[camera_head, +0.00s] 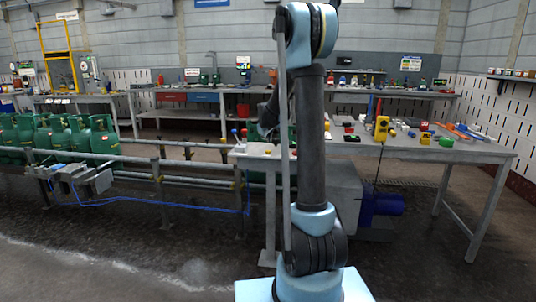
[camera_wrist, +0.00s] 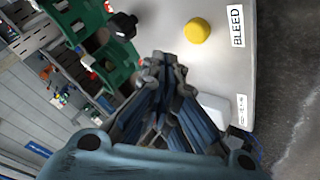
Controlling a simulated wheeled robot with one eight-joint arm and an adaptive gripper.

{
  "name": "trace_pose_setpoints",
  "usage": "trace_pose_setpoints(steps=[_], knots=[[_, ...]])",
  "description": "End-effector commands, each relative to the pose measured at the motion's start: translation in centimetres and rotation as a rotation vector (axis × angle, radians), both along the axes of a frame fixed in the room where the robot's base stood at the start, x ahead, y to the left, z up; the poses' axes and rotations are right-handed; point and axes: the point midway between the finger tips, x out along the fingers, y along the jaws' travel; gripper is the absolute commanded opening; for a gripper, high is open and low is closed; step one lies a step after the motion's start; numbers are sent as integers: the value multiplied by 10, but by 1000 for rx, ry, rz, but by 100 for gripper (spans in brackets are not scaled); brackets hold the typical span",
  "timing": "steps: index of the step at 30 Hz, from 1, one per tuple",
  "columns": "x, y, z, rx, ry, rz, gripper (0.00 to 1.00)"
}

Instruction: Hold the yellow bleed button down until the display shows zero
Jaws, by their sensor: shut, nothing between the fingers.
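The round yellow bleed button (camera_wrist: 197,30) sits on a light grey panel (camera_wrist: 218,73) in the wrist view, beside a label (camera_wrist: 237,26) reading BLEED. My gripper (camera_wrist: 163,62) is shut and empty. Its fingertips appear below and left of the button in the picture, with a visible gap between them in the image; the depth between them is hard to judge. No readable display shows in either view. In the head view my own arm blocks the area around the gripper, and I cannot make out the button there.
A black knob (camera_wrist: 123,25) and green cylinder parts (camera_wrist: 88,15) lie left of the button. A white block (camera_wrist: 213,108) is beside my fingers. In the head view, green gas cylinders (camera_head: 103,138) stand on the conveyor at left, and a cluttered workbench (camera_head: 470,155) stands at right.

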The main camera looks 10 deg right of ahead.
Motion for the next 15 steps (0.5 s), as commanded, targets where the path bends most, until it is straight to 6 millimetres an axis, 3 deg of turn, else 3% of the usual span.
trace_pose_setpoints(steps=[7, 15], knots=[[0, 0, 19, 0, 0, 0, 0], [0, 0, 24, 0, 0, 0, 0]])
